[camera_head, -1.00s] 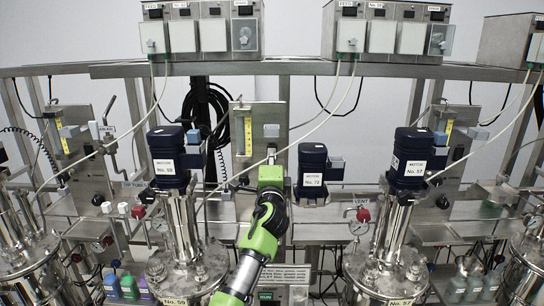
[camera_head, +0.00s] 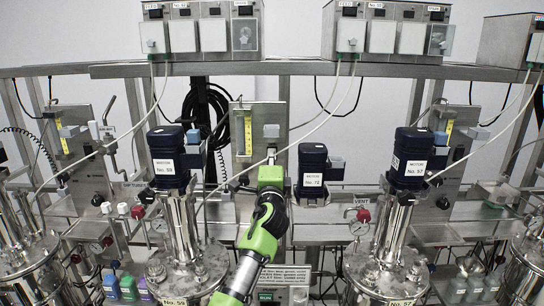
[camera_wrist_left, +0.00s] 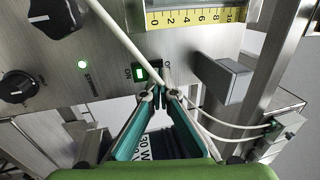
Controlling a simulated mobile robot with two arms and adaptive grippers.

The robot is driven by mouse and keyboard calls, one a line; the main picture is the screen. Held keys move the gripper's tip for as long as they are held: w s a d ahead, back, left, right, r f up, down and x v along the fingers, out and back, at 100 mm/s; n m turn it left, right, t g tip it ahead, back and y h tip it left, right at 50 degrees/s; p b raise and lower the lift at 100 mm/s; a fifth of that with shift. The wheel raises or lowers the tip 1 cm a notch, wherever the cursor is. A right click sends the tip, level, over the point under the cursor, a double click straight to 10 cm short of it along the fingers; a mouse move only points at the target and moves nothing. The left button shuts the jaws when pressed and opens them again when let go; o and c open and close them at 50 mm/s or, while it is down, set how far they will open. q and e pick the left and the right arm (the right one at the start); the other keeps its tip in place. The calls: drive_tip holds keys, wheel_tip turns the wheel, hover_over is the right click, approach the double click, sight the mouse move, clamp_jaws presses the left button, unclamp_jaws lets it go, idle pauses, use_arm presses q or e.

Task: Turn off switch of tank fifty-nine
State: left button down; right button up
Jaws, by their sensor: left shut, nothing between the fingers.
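Tank 59 (camera_head: 190,272) stands left of centre in the head view, with "No. 59" on its lid and its dark blue motor (camera_head: 166,157) above. My left gripper (camera_head: 271,157) reaches up to the steel panel right of that motor. In the left wrist view a small switch (camera_wrist_left: 141,73) shows green beside the word "ON". The green fingers of the left gripper (camera_wrist_left: 158,94) are shut and empty, their tips just below and right of the switch. I cannot tell whether they touch the panel. A green "STIRRER" light (camera_wrist_left: 82,65) glows left of the switch. My right gripper is not in view.
Two black knobs (camera_wrist_left: 18,86) sit on the panel's left. A grey block (camera_wrist_left: 222,78) sticks out right of the fingers, below a yellow scale (camera_wrist_left: 195,16). A pale cable (camera_wrist_left: 115,35) runs down close to the switch. Motor 72 (camera_head: 312,168) stands right of my arm.

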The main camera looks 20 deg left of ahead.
use_arm(q)
drive_tip(key=shift+w, duration=0.1)
drive_tip(key=shift+w+a+b, duration=0.15)
drive_tip(key=shift+w+b, duration=0.35)
drive_tip(key=shift+s, duration=0.1)
drive_tip(key=shift+s+p, duration=0.4)
drive_tip(key=shift+s, duration=0.1)
drive_tip(key=r+p+v, duration=0.1)
drive_tip(key=p+v, duration=0.2)
drive_tip(key=v, duration=0.4)
drive_tip(key=shift+r+p, duration=0.2)
drive_tip(key=shift+p, duration=0.15)
